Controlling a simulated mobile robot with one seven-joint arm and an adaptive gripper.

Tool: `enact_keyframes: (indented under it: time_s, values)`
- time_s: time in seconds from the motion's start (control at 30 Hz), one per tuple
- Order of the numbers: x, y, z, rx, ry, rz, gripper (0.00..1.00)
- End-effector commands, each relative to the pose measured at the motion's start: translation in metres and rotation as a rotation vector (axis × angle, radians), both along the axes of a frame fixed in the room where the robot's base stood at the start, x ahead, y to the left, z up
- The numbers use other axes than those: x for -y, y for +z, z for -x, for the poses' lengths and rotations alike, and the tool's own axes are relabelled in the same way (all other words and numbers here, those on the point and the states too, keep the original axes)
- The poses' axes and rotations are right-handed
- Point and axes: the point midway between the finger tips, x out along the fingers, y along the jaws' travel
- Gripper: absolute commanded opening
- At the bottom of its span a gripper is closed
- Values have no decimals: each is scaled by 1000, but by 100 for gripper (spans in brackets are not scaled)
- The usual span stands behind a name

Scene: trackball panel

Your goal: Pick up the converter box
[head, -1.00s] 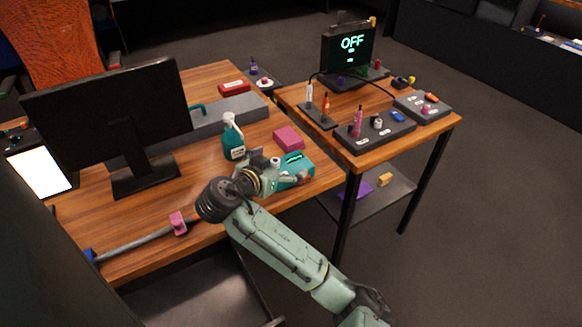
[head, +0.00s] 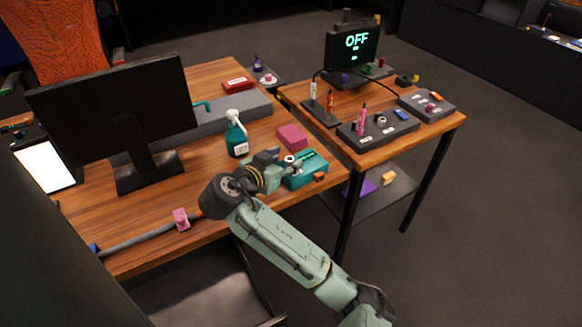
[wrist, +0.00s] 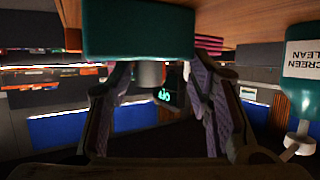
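The teal box (head: 306,172), which I take to be the converter box, sits near the desk's front right corner. It has a dark marked strip on top and an orange part on its right side. My gripper (head: 294,163) is at the box's upper left edge, pointing right. In the wrist view the teal box (wrist: 138,32) fills the top middle and hides part of the fingertips. My gripper (wrist: 160,85) is open there, its two fingers apart with the distant OFF screen between them. Whether a finger touches the box cannot be told.
A pink block (head: 292,137) lies just behind the box, and a teal spray bottle (head: 237,135) stands behind left. A monitor (head: 115,110) stands at left. A side table (head: 360,155) at right bears control panels and the OFF screen (head: 352,45).

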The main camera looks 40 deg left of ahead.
Motion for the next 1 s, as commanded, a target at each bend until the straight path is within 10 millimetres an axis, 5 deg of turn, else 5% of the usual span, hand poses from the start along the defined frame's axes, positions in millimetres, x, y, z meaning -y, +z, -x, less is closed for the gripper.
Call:
enact_keyframes:
  time_s: [0.47, 1.0]
  values:
    - [0, -2, 0, -5, -2, 4, 8]
    - [2, 11, -12, -3, -3, 1, 8]
